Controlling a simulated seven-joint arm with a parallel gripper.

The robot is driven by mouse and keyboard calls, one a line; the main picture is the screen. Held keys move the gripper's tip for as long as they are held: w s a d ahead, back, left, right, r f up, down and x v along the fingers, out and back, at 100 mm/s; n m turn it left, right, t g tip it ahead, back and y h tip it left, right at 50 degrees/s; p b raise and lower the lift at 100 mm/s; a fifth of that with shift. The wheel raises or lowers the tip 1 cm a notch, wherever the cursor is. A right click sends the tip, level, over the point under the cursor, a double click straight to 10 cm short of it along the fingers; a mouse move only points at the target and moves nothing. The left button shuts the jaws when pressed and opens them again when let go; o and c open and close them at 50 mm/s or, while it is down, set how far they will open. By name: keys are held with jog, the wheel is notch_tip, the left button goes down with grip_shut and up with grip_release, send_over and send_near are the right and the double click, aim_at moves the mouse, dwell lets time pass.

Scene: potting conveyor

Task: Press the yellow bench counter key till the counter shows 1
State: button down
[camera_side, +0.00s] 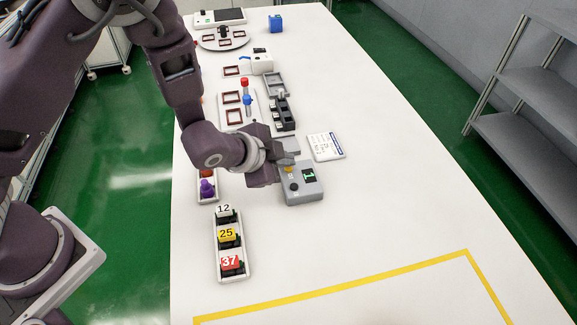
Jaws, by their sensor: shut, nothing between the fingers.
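The bench counter is a grey box (303,190) on the white table, right of my gripper. Its dark display (309,174) shows a small green figure that looks like a 1, though it is too small to be sure. I cannot tell whether the tips touch the key.
A tray (247,275) with tags 12, 25 and 37 stands in front left. A white printed card (326,146) lies behind the counter. The table's front right is clear inside a yellow line (370,278).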

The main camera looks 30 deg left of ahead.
jog(key=shift+r, duration=0.5)
jog(key=shift+r, duration=2.55)
